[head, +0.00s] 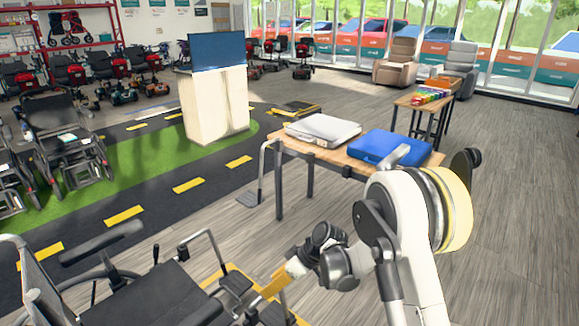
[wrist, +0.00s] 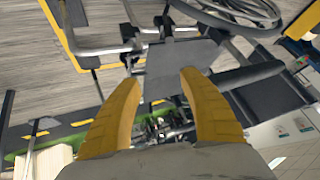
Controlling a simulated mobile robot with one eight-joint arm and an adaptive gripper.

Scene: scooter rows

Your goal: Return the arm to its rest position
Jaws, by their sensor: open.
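My gripper (head: 275,284) is at the lower middle of the head view, low beside the front of a black wheelchair (head: 150,298). My white arm (head: 415,240) reaches down to it from the right. In the wrist view my gripper's two yellow fingers (wrist: 160,80) are spread apart with nothing held between them. Beyond them the wrist view shows dark wheelchair parts (wrist: 178,62) and a wheel at the top. Whether the fingers touch the wheelchair cannot be told.
A wooden table (head: 300,150) bearing a grey case (head: 322,130) and a blue case (head: 388,148) stands behind my arm. A white cabinet (head: 215,105) stands on the green strip. Wheelchairs and scooters line the left. Grey floor (head: 520,220) is clear at the right.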

